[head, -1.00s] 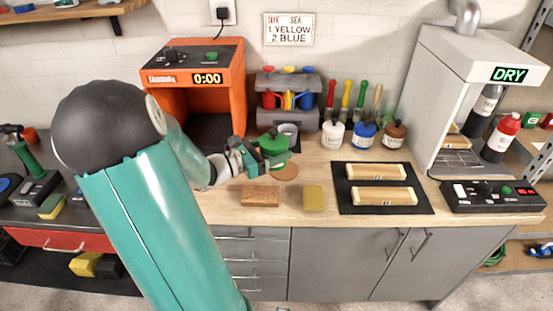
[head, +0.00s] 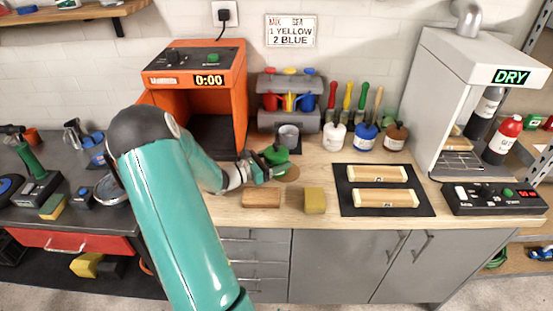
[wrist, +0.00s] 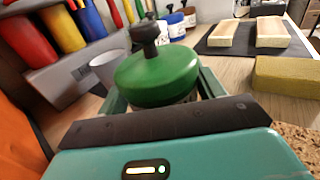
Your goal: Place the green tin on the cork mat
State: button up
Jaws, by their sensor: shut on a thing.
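The green tin (head: 274,154) has a round green lid with a dark knob. It fills the middle of the wrist view (wrist: 155,77). My gripper (head: 266,164) is shut on the tin, one finger on each side of it in the wrist view.
A grey cup (head: 288,136) stands just behind the tin. A black mat (head: 385,206) with two wooden pieces is to the right. The orange machine (head: 160,95) stands behind left.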

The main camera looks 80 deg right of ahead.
jog(key=shift+f, duration=0.1)
jog(key=o, duration=1.3)
jog(key=shift+r, duration=0.2)
jog(key=v, duration=1.2)
